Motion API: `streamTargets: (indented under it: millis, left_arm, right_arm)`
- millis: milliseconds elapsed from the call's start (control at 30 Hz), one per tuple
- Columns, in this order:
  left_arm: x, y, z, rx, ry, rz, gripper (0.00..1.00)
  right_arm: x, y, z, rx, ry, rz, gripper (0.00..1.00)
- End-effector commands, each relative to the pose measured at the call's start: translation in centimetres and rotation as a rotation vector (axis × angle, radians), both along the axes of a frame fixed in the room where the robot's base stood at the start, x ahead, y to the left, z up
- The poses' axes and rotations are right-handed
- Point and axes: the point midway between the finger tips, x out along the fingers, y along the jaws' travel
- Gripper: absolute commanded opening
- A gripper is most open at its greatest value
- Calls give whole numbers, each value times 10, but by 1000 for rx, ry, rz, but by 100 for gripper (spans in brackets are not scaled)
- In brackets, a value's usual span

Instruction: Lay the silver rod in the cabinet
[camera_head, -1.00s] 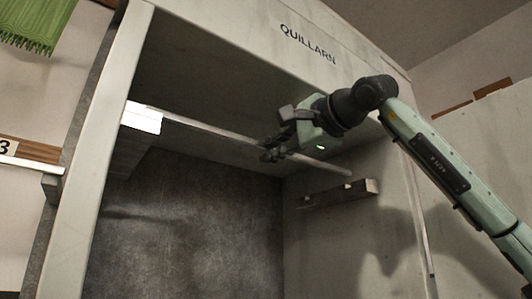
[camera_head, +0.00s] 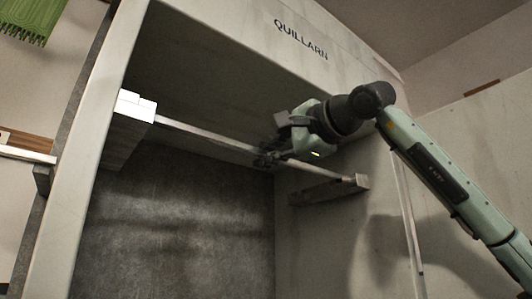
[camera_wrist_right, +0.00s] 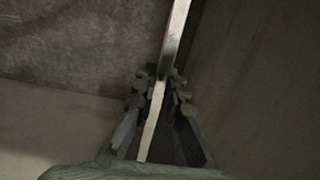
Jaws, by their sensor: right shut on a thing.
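The silver rod (camera_head: 205,134) spans the upper part of the open cabinet (camera_head: 72,190) marked QUILLARN. Its left end meets the pale block-shaped bracket (camera_head: 134,108) on the left wall. Its right end lies at the front part of the bracket (camera_head: 335,190) on the right wall; I cannot tell if it touches. My right gripper (camera_head: 268,157) is shut around the rod right of its middle. In the right wrist view the rod (camera_wrist_right: 176,40) runs between the fingers of my right gripper (camera_wrist_right: 158,92). My left gripper is not in view.
The cabinet's left post and its top board frame the opening. Below the rod the cabinet is empty down to the picture's edge. Another rail (camera_head: 25,154) and a green fringed cloth (camera_head: 30,18) are outside on the left.

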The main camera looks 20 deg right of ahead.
Motion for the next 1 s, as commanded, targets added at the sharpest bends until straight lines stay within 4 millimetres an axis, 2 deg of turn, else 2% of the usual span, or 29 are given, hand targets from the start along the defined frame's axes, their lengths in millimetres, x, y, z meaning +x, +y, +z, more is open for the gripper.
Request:
streamTargets:
  millis: [200,467,500,700,1000]
  left_arm:
    - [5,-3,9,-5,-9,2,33]
    - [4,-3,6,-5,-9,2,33]
    - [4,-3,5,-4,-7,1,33]
    - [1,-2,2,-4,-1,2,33]
    - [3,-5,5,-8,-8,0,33]
  right_arm:
    - [0,0,-2,0,-2,0,0]
    - [-1,0,-3,0,-3,0,0]
    - [-1,0,-3,0,-3,0,12]
    - [-1,0,-3,0,-2,0,35]
    - [-1,0,-4,-1,0,0,35]
